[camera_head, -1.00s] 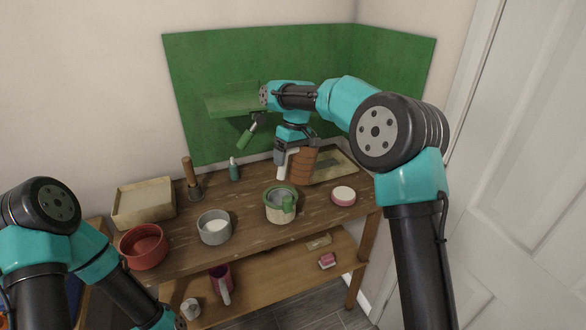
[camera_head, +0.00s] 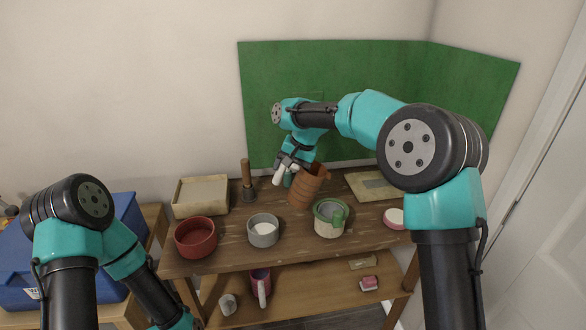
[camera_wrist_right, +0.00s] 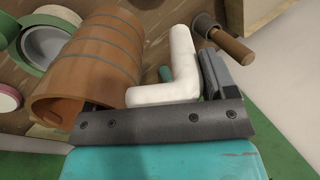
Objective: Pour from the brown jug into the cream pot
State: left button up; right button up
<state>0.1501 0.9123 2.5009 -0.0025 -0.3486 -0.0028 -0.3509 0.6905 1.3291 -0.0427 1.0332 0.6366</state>
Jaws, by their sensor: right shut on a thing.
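The brown jug (camera_head: 306,188), ribbed and with a white handle, is tilted above the table in the head view. My right gripper (camera_head: 290,164) is shut on the handle. The jug (camera_wrist_right: 105,50) and its white handle (camera_wrist_right: 181,72) also show in the right wrist view. The cream pot (camera_head: 328,228), with a green rim and green handle, stands upright on the table, just right of and nearer than the jug. The pot (camera_wrist_right: 45,50) shows partly behind the jug in the wrist view. The jug's contents are not visible. My left gripper is out of view.
A grey pot (camera_head: 263,236) and a red bowl (camera_head: 195,246) stand left of the cream pot. A pink-edged round item (camera_head: 395,217) lies right. Behind are a cream tray (camera_head: 201,206), a wooden-handled tool (camera_head: 247,175) and a flat board (camera_head: 370,186). Green panels (camera_head: 345,65) back the table.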

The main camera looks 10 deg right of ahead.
aim_at(318, 170)
jog(key=shift+d, duration=0.15)
jog(key=shift+s+d+f+t+y, duration=0.1)
jog(key=shift+d+t+y, duration=0.2)
jog(key=shift+y, duration=0.6)
jog(key=shift+s+d+f+t+y, duration=0.1)
jog(key=shift+d+t+y, duration=0.2)
jog(key=shift+y, duration=0.6)
jog(key=shift+s+d+f+t+y, duration=0.1)
jog(key=shift+d+t+y, duration=0.15)
jog(key=shift+y, duration=0.65)
jog(key=shift+s+d+f+t+y, duration=0.15)
jog(key=shift+d+f+t+y, duration=0.05)
jog(key=shift+d+y, duration=0.5)
jog(key=shift+s+d+f+t+y, duration=0.15)
jog(key=shift+d+y, duration=0.35)
jog(key=shift+y, duration=0.3)
jog(key=shift+s+d+r+y, duration=0.15)
jog(key=shift+d+y, duration=0.15)
jog(key=shift+y, duration=0.3)
jog(key=shift+s+d+r+t+y, duration=0.2)
jog(key=shift+d+r+t+y, duration=0.15)
jog(key=shift+d+y, duration=0.4)
jog(key=shift+s+d+r+t+y, duration=0.15)
jog(key=shift+d+r+t+y, duration=0.15)
jog(key=shift+d+y, duration=0.4)
dwell(1.6)
